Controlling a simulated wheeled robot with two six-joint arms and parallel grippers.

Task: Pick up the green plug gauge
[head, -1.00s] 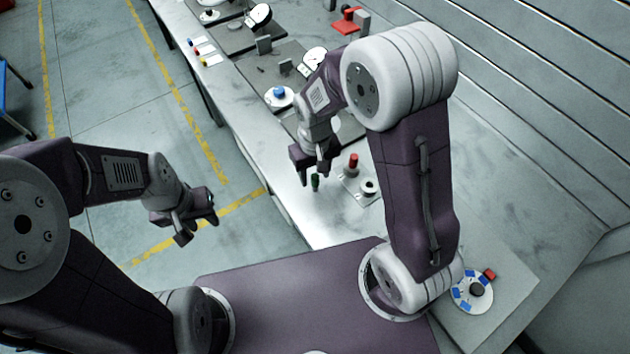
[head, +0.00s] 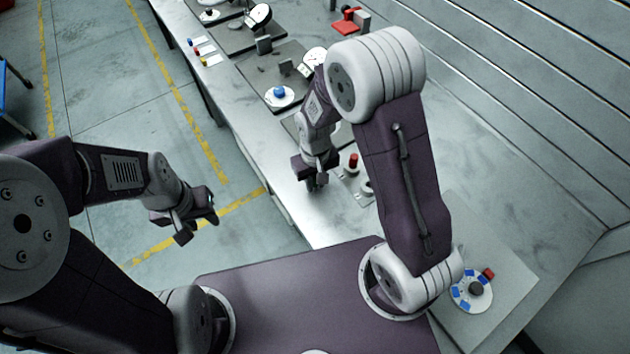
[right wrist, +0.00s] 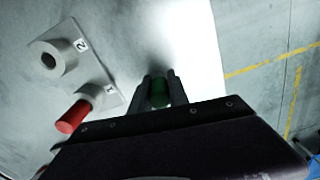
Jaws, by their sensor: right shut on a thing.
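The green plug gauge (right wrist: 159,93) shows in the right wrist view between the two fingers of my right gripper (right wrist: 161,88). The right gripper is shut on it, at or just above the metal bench top; I cannot tell which. In the head view the right gripper (head: 318,184) is over the bench near its front edge, and the gauge is mostly hidden by the fingers. My left gripper (head: 193,218) hangs empty over the floor at the left, with its fingers apart.
A plate with numbered places (right wrist: 82,58) lies beside the right gripper; it bears a red plug gauge (head: 353,160) and a pale ring (right wrist: 48,58). A disc with a blue knob (head: 279,95) stands further back. A disc with blue patches (head: 472,291) lies at the right.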

